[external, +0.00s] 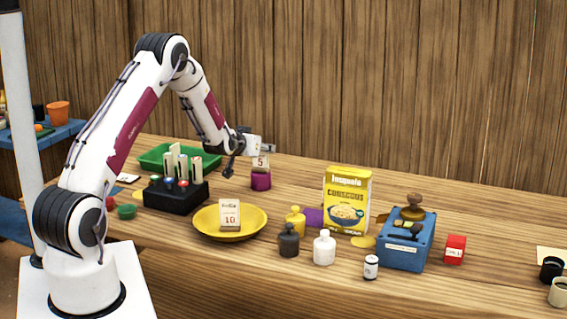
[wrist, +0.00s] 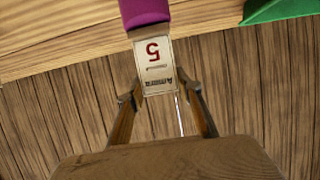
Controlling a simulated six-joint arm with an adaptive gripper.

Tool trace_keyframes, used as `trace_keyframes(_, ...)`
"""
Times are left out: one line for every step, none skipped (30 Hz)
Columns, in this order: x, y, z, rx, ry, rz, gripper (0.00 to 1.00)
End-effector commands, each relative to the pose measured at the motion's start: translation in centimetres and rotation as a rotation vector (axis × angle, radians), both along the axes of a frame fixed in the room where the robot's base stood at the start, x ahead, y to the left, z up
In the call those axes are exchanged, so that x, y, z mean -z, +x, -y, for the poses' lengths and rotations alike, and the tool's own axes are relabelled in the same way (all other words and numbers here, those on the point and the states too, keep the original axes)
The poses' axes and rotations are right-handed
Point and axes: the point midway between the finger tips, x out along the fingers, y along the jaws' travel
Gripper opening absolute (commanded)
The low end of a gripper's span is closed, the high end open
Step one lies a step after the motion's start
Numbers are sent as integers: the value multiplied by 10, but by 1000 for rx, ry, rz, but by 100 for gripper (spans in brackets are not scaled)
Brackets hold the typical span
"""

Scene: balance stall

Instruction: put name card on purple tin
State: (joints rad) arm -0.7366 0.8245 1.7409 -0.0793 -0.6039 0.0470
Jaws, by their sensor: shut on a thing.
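A pale card with a red 5 and small dark lettering (external: 260,163) is upright in my gripper (wrist: 158,93), with its printed face showing in the wrist view (wrist: 155,60). The purple tin (external: 261,182) stands on the table directly below the card; part of it also shows at the top of the wrist view (wrist: 144,10). The card's lower edge meets the tin's top in both views, but I cannot tell whether the tin bears its weight. My gripper is shut on the card from above.
A green tray (external: 208,162) and a black holder (external: 160,198) with upright items stand left of the tin. A yellow dish (external: 205,230) bears another card marked 10 (external: 230,214). Small bottles, a couscous box (external: 346,180) and a blue box (external: 400,258) stand to the right.

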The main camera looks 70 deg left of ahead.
Motion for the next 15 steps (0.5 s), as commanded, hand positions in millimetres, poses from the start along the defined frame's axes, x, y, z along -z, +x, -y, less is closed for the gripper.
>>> trace_keyframes(0, 0, 0, 0, 1, 1, 10)
trace_keyframes(0, 0, 0, 0, 0, 0, 10)
trace_keyframes(0, 0, 0, 0, 0, 0, 10)
trace_keyframes(0, 0, 0, 0, 0, 0, 10)
trace_keyframes(1, 0, 0, 0, 0, 0, 10)
trace_keyframes(1, 0, 0, 0, 0, 0, 10)
trace_keyframes(2, 0, 0, 0, 0, 0, 10)
trace_keyframes(3, 0, 0, 0, 0, 0, 10)
trace_keyframes(3, 0, 0, 0, 0, 0, 37)
trace_keyframes(3, 0, 0, 0, 0, 0, 45)
trace_keyframes(3, 0, 0, 0, 0, 0, 51)
trace_keyframes(3, 0, 0, 0, 0, 0, 51)
trace_keyframes(3, 0, 0, 0, 0, 0, 51)
trace_keyframes(3, 0, 0, 0, 0, 0, 51)
trace_keyframes(3, 0, 0, 0, 0, 0, 51)
